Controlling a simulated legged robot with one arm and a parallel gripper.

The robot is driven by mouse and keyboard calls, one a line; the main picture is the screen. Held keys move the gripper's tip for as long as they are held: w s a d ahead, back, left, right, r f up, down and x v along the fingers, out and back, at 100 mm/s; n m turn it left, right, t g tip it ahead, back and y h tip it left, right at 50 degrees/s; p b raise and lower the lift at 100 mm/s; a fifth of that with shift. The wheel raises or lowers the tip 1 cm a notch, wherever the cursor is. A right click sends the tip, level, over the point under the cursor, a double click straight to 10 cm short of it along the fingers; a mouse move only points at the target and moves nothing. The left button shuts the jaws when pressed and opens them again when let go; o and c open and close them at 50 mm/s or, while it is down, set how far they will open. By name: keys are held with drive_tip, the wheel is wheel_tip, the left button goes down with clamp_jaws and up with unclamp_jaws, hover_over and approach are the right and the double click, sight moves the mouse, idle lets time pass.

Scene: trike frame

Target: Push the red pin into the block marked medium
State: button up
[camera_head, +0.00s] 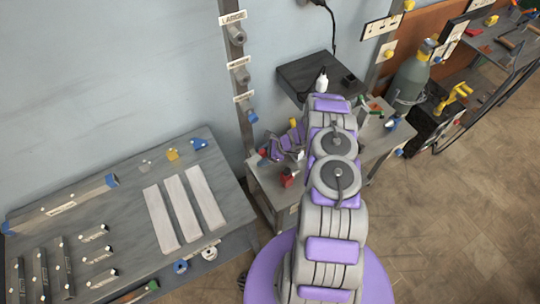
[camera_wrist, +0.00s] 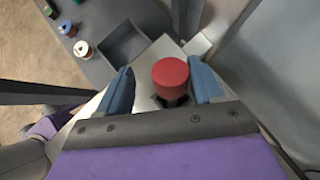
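In the wrist view the red pin (camera_wrist: 170,78) shows as a red round cap above a dark base, between my gripper's two blue fingers. My gripper (camera_wrist: 160,68) is open. A gap shows between the pin and the left finger; the right finger is very close to the pin, and I cannot tell whether they touch. In the head view the block marked medium (camera_head: 241,75) is the middle grey block on the upright post, with no coloured pin visible in it. My gripper (camera_head: 285,146) is low, right of the post, partly hidden by my arm.
The post (camera_head: 245,135) also carries the large block (camera_head: 236,35) above and a lower block (camera_head: 245,104) with a blue pin (camera_head: 252,117). A grey workbench (camera_head: 115,185) with white strips is at left. A small table (camera_head: 270,190) with a red item is beneath my gripper.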

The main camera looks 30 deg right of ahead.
sight(264, 151)
drive_tip(key=shift+w+a+f, duration=0.25)
drive_tip(key=shift+w+a, duration=0.15)
drive_tip(key=shift+a, duration=0.05)
drive_tip(key=shift+a+r, duration=0.2)
drive_tip(key=shift+a, duration=0.05)
drive_tip(key=shift+s+r, duration=0.1)
drive_tip(key=shift+r, duration=0.1)
drive_tip(key=shift+c, duration=0.9)
drive_tip(key=d, duration=0.3)
drive_tip(key=shift+f, duration=0.25)
drive_tip(key=c, duration=0.5)
drive_tip(key=shift+d, duration=0.1)
drive_tip(key=shift+c, duration=1.2)
drive_tip(key=shift+a+r, duration=0.15)
drive_tip(key=shift+a, duration=0.55)
drive_tip(key=shift+c, duration=0.7)
drive_tip(key=shift+d, duration=0.35)
wheel_tip(264, 151, up, 18)
drive_tip(key=p, duration=0.2)
drive_tip(key=shift+a+p, duration=0.15)
drive_tip(key=shift+p, duration=0.25)
